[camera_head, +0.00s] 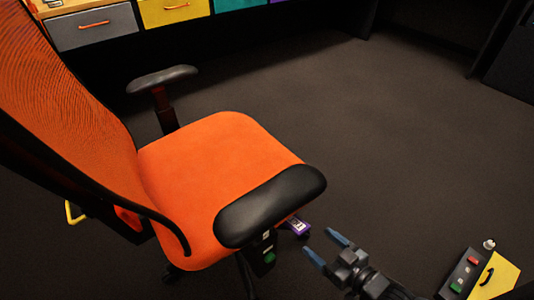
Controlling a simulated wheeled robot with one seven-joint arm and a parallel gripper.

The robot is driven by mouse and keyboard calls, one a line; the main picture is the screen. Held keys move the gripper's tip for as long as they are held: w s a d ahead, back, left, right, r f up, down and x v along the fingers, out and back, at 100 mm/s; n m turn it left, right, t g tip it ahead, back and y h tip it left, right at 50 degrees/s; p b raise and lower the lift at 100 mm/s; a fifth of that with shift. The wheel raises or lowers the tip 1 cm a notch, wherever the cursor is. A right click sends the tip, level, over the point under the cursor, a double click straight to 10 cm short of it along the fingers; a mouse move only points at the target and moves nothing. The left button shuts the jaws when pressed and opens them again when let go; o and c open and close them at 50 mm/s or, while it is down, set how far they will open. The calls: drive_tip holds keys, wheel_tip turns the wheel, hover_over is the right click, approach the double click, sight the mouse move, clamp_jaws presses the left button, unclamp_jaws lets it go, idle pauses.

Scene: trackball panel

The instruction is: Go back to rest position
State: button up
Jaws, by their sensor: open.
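My gripper (326,250) is in the lower middle of the head view, to the right of the orange chair. Its two blue-grey fingers point up and left and stand apart, with nothing between them. The fingertips are close to the chair's near armrest in the picture; I cannot tell the depth between them.
An orange office chair (215,150) with black armrests (272,205) fills the left side. A dark panel (464,272) with red and green buttons and a yellow part (497,275) is at the lower right. Coloured drawers (95,27) line the back. Dark floor (400,130) is clear.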

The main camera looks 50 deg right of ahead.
drive_tip(key=s+a+r+n+y, duration=0.1)
drive_tip(key=s+a+r, duration=0.3)
drive_tip(key=r, duration=0.5)
drive_tip(key=s+a+r+n+y, duration=0.1)
drive_tip(key=s+a+r+y, duration=0.1)
drive_tip(key=a+r, duration=0.5)
drive_tip(key=s+a+r+n+y, duration=0.1)
drive_tip(key=s+a+r, duration=0.25)
drive_tip(key=r, duration=0.65)
wheel_tip(320, 180, up, 19)
drive_tip(key=p, duration=1.9)
drive_tip(key=shift+w+a, duration=0.15)
drive_tip(key=shift+a, duration=0.05)
drive_tip(key=o, duration=0.4)
drive_tip(key=shift+o, duration=0.2)
